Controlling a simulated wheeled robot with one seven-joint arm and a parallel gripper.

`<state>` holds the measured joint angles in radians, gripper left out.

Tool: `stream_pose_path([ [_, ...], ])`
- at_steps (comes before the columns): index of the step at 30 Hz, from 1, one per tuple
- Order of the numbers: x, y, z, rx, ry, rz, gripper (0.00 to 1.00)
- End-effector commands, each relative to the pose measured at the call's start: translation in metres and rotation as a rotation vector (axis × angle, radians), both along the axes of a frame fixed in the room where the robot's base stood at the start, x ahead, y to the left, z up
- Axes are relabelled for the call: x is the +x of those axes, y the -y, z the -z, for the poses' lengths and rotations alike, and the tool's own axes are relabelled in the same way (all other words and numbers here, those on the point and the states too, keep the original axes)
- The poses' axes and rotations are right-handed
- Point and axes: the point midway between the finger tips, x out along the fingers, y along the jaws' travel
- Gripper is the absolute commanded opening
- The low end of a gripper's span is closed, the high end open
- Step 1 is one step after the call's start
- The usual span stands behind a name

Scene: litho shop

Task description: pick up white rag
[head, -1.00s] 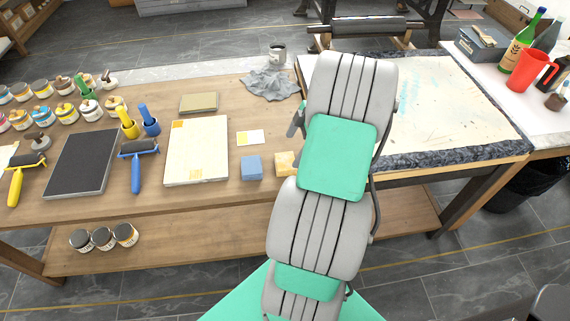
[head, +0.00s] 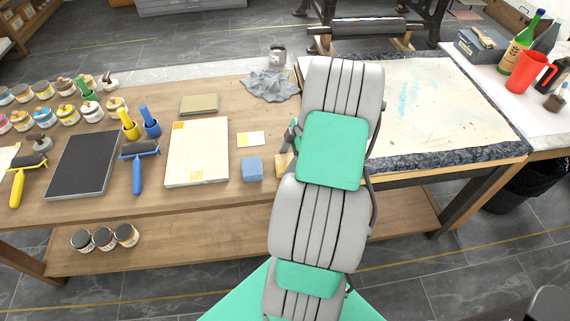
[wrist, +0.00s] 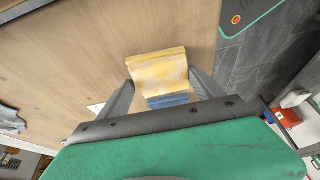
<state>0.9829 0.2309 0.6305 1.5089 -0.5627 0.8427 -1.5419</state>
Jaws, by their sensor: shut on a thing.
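The white rag is a small folded block, off-white with yellow-orange stains (wrist: 158,72). In the wrist view it sits between the two grey fingers of my gripper (wrist: 160,82), which is shut on it. In the head view the rag (head: 282,166) shows only partly at the left edge of my arm, near the table's front edge. Whether it is clear of the table top I cannot tell. One finger of my gripper shows at the arm's left side; the rest is hidden.
A blue folded block (head: 252,169) lies just left of the rag. A crumpled grey cloth (head: 270,85) and a metal can (head: 278,55) are farther back. A pale board (head: 197,150) lies left. The press bed (head: 450,100) is right of my arm.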

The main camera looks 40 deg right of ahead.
Motion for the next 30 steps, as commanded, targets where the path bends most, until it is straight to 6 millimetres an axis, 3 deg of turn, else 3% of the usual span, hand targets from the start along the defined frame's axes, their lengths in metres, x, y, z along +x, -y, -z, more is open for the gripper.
stream_pose_path([
  [13, 0.0, 0.0, 0.0, 0.0, 0.0, 0.0, 0.3],
  [20, 0.0, 0.0, -0.003, -0.001, 0.001, 0.0, 0.3],
  [26, 0.0, 0.001, -0.028, -0.004, 0.003, 0.0, 0.3],
  [30, -0.028, 0.0, -0.064, -0.006, 0.003, 0.006, 0.3],
])
